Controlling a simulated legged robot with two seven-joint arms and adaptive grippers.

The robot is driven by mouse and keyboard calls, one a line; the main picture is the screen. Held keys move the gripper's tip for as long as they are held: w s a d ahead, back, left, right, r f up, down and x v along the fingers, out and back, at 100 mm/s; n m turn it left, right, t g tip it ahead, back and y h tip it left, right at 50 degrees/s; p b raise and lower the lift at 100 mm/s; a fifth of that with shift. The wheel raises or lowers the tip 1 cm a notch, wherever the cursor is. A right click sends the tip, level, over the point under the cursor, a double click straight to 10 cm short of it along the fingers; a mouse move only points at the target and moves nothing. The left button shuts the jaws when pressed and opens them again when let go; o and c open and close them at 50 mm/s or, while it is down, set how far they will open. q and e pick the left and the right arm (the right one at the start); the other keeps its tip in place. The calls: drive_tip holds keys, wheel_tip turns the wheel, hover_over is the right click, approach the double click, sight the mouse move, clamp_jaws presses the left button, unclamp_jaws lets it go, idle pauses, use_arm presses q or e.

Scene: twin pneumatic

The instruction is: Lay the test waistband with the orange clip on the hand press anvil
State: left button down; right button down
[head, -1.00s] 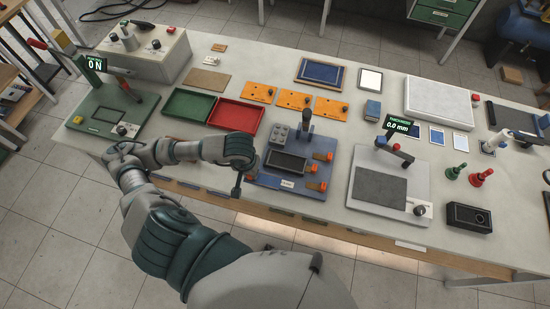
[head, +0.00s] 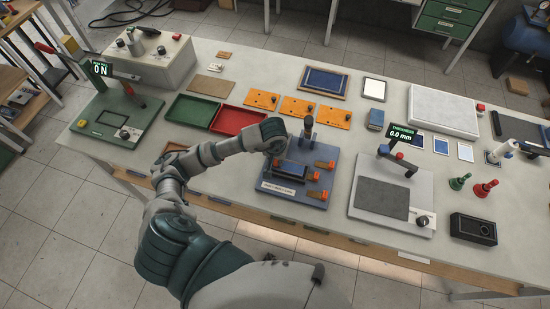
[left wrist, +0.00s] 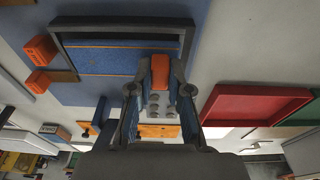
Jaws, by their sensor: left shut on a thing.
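My left gripper (left wrist: 158,85) is shut on an orange clip (left wrist: 160,72), which shows between its fingertips in the left wrist view. Blue material (left wrist: 100,60) lies inside the dark frame beside the clip; I cannot tell whether it is the waistband. In the head view my left gripper (head: 277,150) is low over the left part of the blue fixture board (head: 318,160), at the dark frame (head: 293,172). The hand hides the fingertips and clip there. A green-based press-like device (head: 118,115) with a 0 N display stands at the left. My right gripper is not in view.
Orange clamps (head: 325,165) line the fixture's right side, and a dark upright lever (head: 308,125) stands at its back. A red tray (head: 234,120) and green tray (head: 194,108) lie behind my arm. A thickness gauge (head: 395,190) stands to the right.

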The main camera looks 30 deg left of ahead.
sight(277, 169)
use_arm(q)
drive_tip(key=shift+d+f, duration=0.2)
drive_tip(key=shift+d, duration=0.5)
drive_tip(key=c, duration=1.1)
unclamp_jaws()
drive_tip(key=shift+a, duration=0.6)
drive_tip(key=r, duration=0.3)
drive_tip(key=shift+s+r+b, duration=0.2)
drive_tip(key=shift+r+b, duration=0.05)
drive_tip(key=shift+b, duration=0.05)
wheel_tip(277, 169, up, 8)
drive_tip(key=s, duration=0.1)
drive_tip(key=shift+s+d+r+b, duration=0.15)
drive_tip(key=shift+s+d+b, duration=0.05)
drive_tip(key=shift+d+b, duration=0.15)
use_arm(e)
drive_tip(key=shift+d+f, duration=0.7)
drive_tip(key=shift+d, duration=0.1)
